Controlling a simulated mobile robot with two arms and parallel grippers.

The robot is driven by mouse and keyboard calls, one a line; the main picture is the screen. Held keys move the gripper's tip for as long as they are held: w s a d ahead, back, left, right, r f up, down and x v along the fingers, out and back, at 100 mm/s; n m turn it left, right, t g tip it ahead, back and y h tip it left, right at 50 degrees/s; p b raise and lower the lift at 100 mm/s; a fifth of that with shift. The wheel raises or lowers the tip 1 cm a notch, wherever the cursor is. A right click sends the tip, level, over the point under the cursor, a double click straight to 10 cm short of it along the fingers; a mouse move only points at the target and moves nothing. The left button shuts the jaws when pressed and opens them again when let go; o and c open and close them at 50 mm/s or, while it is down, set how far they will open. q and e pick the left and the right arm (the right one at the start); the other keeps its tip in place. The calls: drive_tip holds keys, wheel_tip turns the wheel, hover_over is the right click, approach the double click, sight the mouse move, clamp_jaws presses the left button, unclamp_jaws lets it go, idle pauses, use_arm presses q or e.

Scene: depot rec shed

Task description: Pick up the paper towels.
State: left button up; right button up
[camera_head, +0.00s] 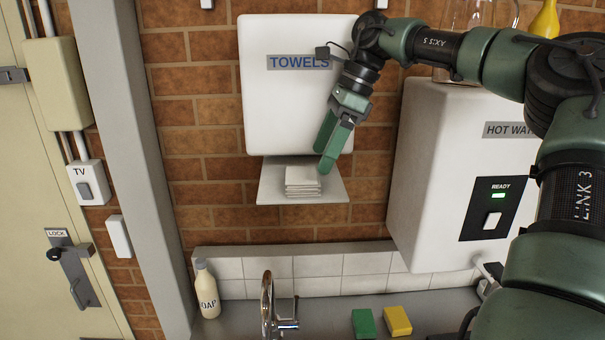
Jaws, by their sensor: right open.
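The paper towels (302,182) are a small white folded stack. They lie on the grey tray (272,190) under the white dispenser (270,110) marked TOWELS on the brick wall. My right gripper (326,160) comes in from the upper right, with its green fingers pointing down at the stack's right side. Its fingers look parted, and nothing shows between them. The fingertips overlap the upper right edge of the stack in the picture; I cannot tell whether they touch it. My left gripper is not in view.
A white water heater (430,170) stands close on the right. Below are a tap (268,305), a soap bottle (207,290), a green sponge (363,323) and a yellow sponge (397,320). The wall left of the dispenser is free.

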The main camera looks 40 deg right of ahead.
sight(303, 174)
drive_tip(key=shift+w+a+r, duration=0.1)
drive_tip(key=shift+w+a, duration=0.05)
drive_tip(key=shift+a, duration=0.1)
drive_tip(key=shift+w+a, duration=0.15)
drive_tip(key=shift+a, duration=0.15)
drive_tip(key=x, duration=0.1)
drive_tip(key=p+x, duration=0.1)
drive_tip(key=x, duration=0.1)
drive_tip(key=p+x, duration=0.1)
drive_tip(key=shift+w+a, duration=0.35)
drive_tip(key=shift+a, duration=0.05)
drive_tip(key=shift+w+f+p, duration=0.15)
drive_tip(key=shift+f+p, duration=0.15)
drive_tip(key=shift+f, duration=0.25)
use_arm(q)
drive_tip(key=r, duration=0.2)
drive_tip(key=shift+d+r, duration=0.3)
use_arm(e)
drive_tip(key=c, duration=1)
